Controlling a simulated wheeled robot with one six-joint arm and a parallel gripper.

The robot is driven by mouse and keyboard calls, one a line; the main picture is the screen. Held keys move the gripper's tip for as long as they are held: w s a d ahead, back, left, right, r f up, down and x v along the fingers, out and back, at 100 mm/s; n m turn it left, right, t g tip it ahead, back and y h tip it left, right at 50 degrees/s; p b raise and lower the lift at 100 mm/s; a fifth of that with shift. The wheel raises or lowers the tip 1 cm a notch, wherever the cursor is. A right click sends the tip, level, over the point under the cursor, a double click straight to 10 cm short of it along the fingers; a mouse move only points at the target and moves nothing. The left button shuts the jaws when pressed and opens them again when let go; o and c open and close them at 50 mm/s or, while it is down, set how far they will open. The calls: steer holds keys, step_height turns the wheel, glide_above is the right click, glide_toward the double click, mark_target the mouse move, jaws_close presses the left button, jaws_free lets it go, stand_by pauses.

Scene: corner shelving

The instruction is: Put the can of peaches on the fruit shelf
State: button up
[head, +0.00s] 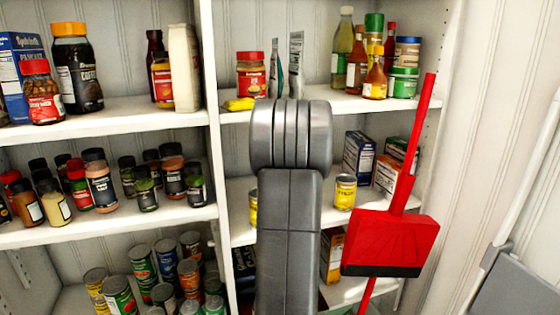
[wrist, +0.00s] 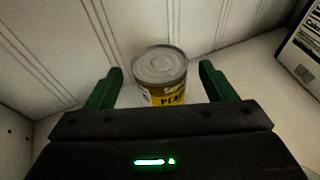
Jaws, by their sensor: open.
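In the wrist view a can with a grey metal lid and a yellow label (wrist: 166,78), on which letters like "PEA" show, stands upright on a white shelf. My gripper (wrist: 161,70) is open, with one green finger on each side of the can and a gap visible on both sides. The lower part of the can is hidden by my gripper body. In the head view a yellow can (head: 345,192) stands on the middle right shelf (head: 240,232), and part of another yellow can (head: 253,207) shows left of my arm. My arm hides the gripper there; I cannot tell which can it is at.
Boxes (head: 358,158) stand right of the yellow can, and a box edge (wrist: 303,50) shows in the wrist view. A red dustpan (head: 390,243) hangs in front of the right shelves. Jars and bottles crowd the left shelves; several cans (head: 141,266) stand low left.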

steer(key=v, duration=0.7)
steer(key=shift+s, duration=0.25)
steer(key=shift+o, duration=0.4)
steer(key=shift+r, duration=0.1)
